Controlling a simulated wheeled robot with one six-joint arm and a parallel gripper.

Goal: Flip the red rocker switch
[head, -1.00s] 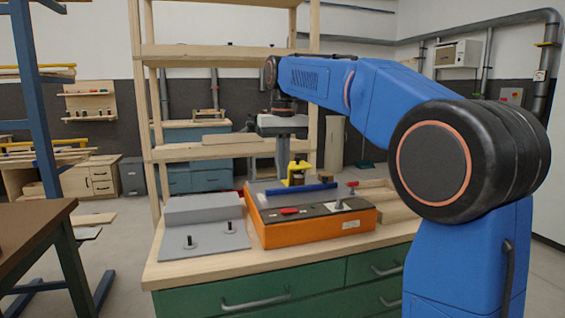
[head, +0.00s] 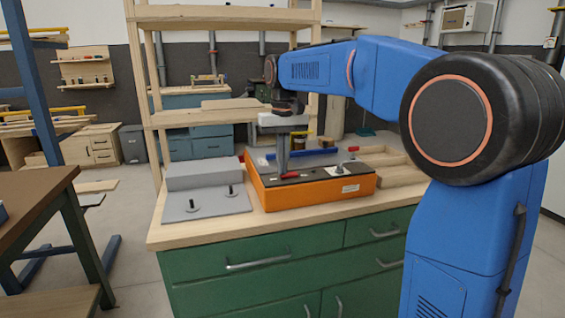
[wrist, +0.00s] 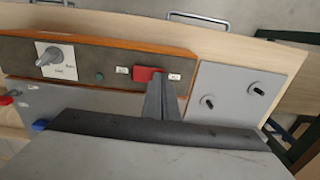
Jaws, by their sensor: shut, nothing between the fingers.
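The red rocker switch (head: 291,175) sits on the dark top panel of an orange machine (head: 320,192) on the workbench. In the wrist view the red rocker switch (wrist: 143,74) lies between two small white labels. My gripper (head: 283,176) points down with its fingers together and empty, right at the switch. In the wrist view my gripper's tips (wrist: 158,76) overlap the right end of the rocker. I cannot tell whether they touch it. Which way the rocker is tilted is not clear.
A grey plate with two black pegs (head: 206,202) lies to the left. Wooden shelf posts (head: 157,130) rise behind the bench.

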